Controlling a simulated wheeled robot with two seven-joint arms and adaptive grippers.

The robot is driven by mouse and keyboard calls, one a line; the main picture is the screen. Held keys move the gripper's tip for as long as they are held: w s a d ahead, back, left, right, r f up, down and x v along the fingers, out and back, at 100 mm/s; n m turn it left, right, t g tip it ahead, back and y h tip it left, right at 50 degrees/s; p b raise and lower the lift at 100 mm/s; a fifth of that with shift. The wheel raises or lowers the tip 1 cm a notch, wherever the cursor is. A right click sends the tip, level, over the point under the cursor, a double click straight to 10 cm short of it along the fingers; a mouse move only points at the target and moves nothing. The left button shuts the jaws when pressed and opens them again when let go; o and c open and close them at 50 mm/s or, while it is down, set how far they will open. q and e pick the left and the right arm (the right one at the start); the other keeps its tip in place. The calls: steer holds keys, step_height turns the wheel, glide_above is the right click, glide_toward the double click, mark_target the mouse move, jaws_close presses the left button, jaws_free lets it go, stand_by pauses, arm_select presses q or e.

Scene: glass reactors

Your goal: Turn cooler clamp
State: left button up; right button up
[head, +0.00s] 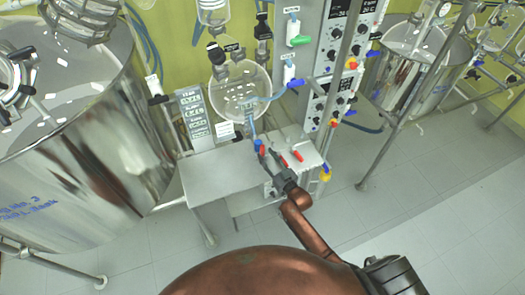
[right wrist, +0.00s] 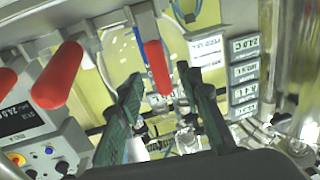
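Several red handles stand out from a small grey bench unit. In the right wrist view, one red handle (right wrist: 157,66) hangs in line with the gap between my finger ends, and another red handle (right wrist: 57,78) is to the left. Which one is the cooler clamp I cannot tell. In the head view, red handles (head: 297,156) show at the bench, right of my right gripper (head: 270,162). The right gripper (right wrist: 160,85) has its two dark green fingers apart. No contact with the handle is clear. My left gripper is out of view.
A round glass vessel (head: 240,95) with blue tubing hangs above the bench (head: 215,178). A large steel tank (head: 75,140) stands at left. A control panel (head: 325,95) with knobs rises at right. Labelled plates (head: 194,118) hang behind. The floor at front right is free.

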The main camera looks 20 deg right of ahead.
mark_target(262, 151)
steer(key=shift+w+a, duration=0.2)
steer(key=shift+w, duration=0.8)
steer(key=shift+w+a, duration=0.15)
steer(key=shift+w, duration=0.85)
steer(key=shift+c, duration=0.5)
jaws_close()
